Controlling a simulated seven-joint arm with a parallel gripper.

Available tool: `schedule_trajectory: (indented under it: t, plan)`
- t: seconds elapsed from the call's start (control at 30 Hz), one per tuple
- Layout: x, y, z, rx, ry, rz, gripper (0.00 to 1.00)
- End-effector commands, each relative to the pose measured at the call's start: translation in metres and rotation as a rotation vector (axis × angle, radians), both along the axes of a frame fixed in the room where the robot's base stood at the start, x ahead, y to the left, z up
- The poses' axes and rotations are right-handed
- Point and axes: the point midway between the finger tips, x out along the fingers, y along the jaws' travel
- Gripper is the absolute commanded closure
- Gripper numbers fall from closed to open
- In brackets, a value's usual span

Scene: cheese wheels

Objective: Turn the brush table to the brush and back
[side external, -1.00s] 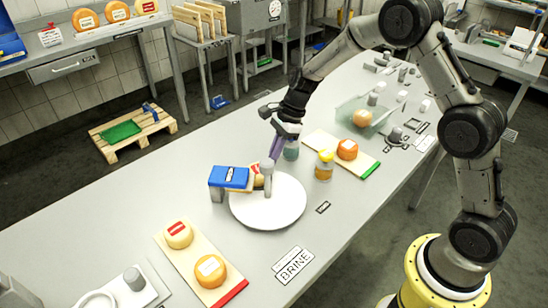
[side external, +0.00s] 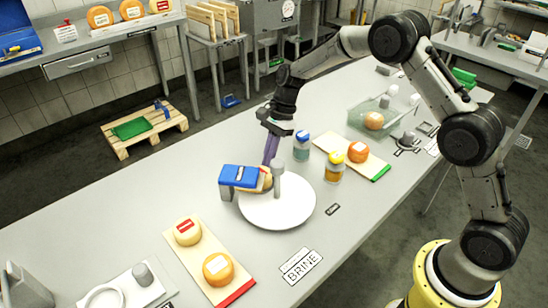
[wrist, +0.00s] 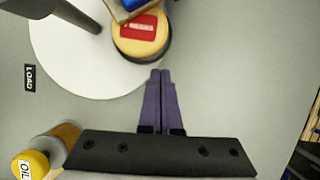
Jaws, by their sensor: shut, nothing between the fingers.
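The brush table is a white round turntable (side external: 280,212) with a grey upright post (side external: 278,180); it also shows in the wrist view (wrist: 75,70). A yellow cheese wheel with a red label (wrist: 143,38) sits at the table's edge, partly under the blue brush (side external: 240,176). In the side view the brush and post partly hide this cheese. My gripper (side external: 268,162) has purple fingers, shut and empty, beside the cheese at the table's far side. In the wrist view the fingertips (wrist: 160,73) point at the cheese, just outside it. The post stands apart from the fingers.
A yellow-lidded jar (side external: 334,164) and a blue-lidded jar (side external: 302,146) stand right of the table. A board with a green end (side external: 380,172) holds an orange cheese. A red-ended board (side external: 236,292) with two cheeses lies in front left.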

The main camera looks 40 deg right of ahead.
Motion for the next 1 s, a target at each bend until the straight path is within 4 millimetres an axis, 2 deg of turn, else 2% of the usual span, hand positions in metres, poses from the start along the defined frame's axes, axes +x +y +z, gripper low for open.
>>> schedule_trajectory:
  t: [1.0]
  plan:
    - [0.014, 0.051, -0.002, -0.001, 0.003, 0.493, 1.00]
